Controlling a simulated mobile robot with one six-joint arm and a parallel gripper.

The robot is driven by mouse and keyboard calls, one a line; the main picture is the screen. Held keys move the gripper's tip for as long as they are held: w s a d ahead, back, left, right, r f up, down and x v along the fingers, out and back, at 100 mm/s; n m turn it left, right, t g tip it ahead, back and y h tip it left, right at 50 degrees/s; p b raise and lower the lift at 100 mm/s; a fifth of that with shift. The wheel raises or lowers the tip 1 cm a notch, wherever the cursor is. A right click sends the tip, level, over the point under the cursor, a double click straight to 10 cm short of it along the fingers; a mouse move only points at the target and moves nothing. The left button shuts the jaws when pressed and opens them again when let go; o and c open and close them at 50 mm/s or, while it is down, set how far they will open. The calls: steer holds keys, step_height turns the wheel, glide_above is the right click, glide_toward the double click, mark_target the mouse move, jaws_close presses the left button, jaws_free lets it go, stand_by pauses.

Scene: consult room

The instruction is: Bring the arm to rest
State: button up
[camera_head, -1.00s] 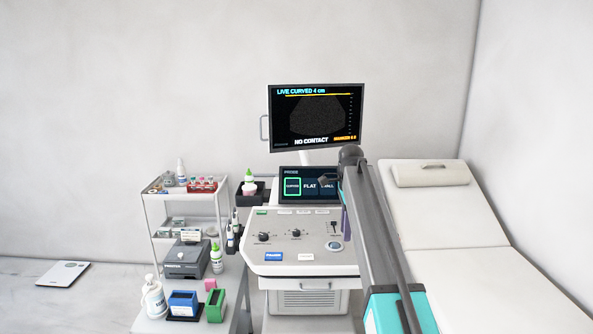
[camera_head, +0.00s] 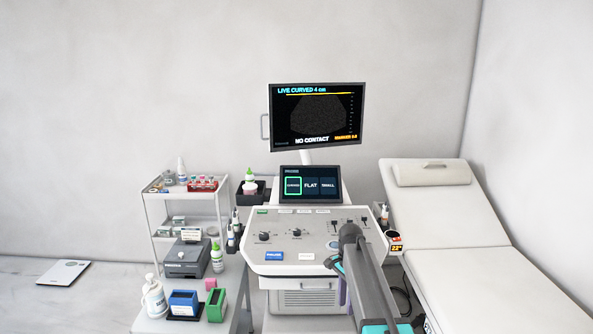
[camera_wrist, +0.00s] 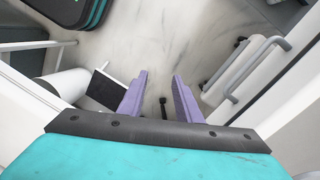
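My arm, grey and teal, reaches up from the lower right of the head view, with its dark elbow in front of the ultrasound machine's console (camera_head: 290,262). My gripper shows in the wrist view as two purple fingers (camera_wrist: 160,98). They stand apart with nothing between them, and the floor shows beyond. In the head view the gripper is mostly hidden behind the arm; only a bit of purple shows beside it.
The ultrasound monitor (camera_head: 317,117) reads "NO CONTACT" above a small touch screen (camera_head: 310,185). An exam couch (camera_head: 480,285) stands at right. A side table (camera_head: 150,322) with bottles and boxes and a shelf cart (camera_head: 150,215) stand at left.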

steer(key=s+f+n+g, duration=0.2)
steer(key=s+f+n, duration=0.4)
steer(key=s+f, duration=1.6)
steer(key=s+f+n+g, duration=0.1)
steer(key=s+f+n, duration=0.2)
steer(key=s, duration=1)
steer(key=s+f+n+g, duration=0.1)
steer(key=s+f+n, duration=0.3)
steer(key=s+f, duration=0.5)
steer(key=s, duration=0.4)
steer(key=shift+s+d, duration=0.15)
steer(key=shift+s, duration=0.25)
steer(key=shift+w, duration=0.1)
